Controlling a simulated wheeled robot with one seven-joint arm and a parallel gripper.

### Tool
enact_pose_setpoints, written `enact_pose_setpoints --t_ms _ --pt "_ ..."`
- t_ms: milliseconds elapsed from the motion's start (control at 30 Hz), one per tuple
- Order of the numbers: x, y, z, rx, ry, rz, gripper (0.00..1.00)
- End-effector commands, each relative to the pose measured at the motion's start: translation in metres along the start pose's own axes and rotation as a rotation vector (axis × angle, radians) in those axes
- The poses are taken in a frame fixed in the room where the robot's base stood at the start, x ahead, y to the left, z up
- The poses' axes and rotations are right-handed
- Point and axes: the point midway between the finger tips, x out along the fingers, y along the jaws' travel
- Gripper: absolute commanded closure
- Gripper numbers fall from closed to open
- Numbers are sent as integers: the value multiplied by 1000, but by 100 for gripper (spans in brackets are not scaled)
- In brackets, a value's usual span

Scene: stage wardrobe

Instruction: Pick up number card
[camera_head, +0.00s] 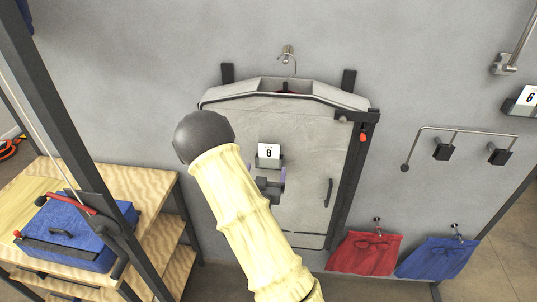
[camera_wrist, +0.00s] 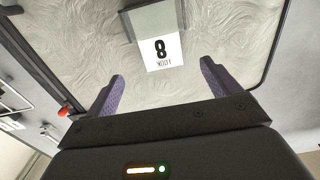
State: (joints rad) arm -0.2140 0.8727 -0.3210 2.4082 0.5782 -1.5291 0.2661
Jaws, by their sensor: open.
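A white number card (camera_head: 268,151) marked 8 stands in a small dark holder (camera_head: 267,163) on the front of a grey garment bag (camera_head: 310,130) on the wall. In the wrist view the card (camera_wrist: 162,52) lies beyond the fingertips, roughly midway between them, with its holder (camera_wrist: 153,12) at the top. My gripper (camera_wrist: 162,78) is open, and nothing is between its purple fingers. In the head view my gripper (camera_head: 269,178) is just below the card, partly hidden by my cream-sleeved arm. I cannot tell the exact gap to the card.
Another card (camera_head: 529,98) marked 6 is at the right edge. A wall rail (camera_head: 455,130) and red (camera_head: 365,254) and blue (camera_head: 436,257) hanging cloths are to the right. A wooden shelf unit (camera_head: 150,190) with a blue case (camera_head: 66,235) stands left.

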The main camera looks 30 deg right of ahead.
Motion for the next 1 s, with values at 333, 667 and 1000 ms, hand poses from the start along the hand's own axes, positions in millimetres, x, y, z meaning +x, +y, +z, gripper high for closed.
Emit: enact_pose_setpoints --t_ms 333,667,1000 --pt "34 0 0 -1 1 -1 11" --pt "37 0 -2 -1 0 0 11" --pt "75 -2 -8 -1 0 1 11"
